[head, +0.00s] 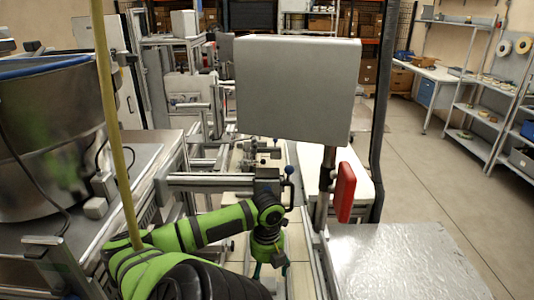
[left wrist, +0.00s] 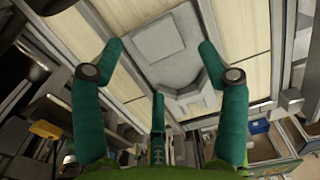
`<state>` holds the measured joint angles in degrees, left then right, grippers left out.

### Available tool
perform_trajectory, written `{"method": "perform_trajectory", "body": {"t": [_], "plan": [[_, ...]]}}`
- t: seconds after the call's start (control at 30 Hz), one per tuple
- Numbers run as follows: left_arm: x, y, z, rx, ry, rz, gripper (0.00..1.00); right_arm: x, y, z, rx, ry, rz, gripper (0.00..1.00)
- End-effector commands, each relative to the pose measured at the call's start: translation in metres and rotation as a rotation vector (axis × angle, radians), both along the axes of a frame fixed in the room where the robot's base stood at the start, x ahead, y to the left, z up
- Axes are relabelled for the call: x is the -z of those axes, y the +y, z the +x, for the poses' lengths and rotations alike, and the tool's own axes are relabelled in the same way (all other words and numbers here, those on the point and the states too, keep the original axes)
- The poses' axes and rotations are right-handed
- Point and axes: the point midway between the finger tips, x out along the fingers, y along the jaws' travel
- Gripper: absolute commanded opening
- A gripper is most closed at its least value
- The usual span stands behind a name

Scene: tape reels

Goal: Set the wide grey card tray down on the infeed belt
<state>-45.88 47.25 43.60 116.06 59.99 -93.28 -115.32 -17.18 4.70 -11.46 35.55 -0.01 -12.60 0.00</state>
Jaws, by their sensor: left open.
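My left gripper (head: 270,268) points down in the lower middle of the head view, over a cream strip between metal rails. Beyond the fingertips, a grey flat piece with a raised square block, likely the card tray (left wrist: 155,35), lies on a cream surface, likely the infeed belt (left wrist: 245,45). I cannot tell how far the fingertips are from the grey piece. In the head view I cannot make out the tray. My right gripper is not in view.
A grey panel (head: 297,88) on a post stands ahead, with a red box (head: 345,192) on the post. A metal drum (head: 45,140) is at the left. A bare grey top (head: 405,262) lies at lower right. Open floor (head: 425,180) and shelves (head: 485,110) are further right.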

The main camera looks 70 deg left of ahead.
Motion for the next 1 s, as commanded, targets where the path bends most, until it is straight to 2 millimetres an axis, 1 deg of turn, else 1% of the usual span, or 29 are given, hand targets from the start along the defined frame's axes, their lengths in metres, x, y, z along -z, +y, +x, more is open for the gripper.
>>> {"method": "perform_trajectory", "body": {"t": [0.03,0.2,0.3,0.4,0.5,0.6,0.87,0.97,1.0], "plan": [[-0.011,0.0,0.001,0.002,-0.002,0.003,0.74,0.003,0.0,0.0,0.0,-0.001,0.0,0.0],[-0.048,0.0,0.001,0.002,-0.003,0.003,0.74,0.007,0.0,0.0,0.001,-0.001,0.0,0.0],[-0.065,0.0,0.0,0.001,-0.002,0.002,0.74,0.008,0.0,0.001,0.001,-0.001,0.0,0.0],[-0.077,0.0,0.001,0.001,-0.002,0.002,0.74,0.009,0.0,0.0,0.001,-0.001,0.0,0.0],[-0.084,0.0,0.0,0.0,-0.001,0.001,0.74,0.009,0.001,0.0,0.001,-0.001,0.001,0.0],[-0.087,0.0,0.0,0.0,0.0,-0.001,0.74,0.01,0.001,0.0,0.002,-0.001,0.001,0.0],[-0.087,0.0,0.0,-0.001,0.0,0.0,0.74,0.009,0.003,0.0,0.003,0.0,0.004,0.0],[-0.085,0.004,0.007,-0.02,-0.01,0.003,0.74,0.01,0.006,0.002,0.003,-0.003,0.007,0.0],[-0.083,0.008,0.012,-0.037,-0.014,0.004,0.74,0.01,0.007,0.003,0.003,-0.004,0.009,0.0]]}}
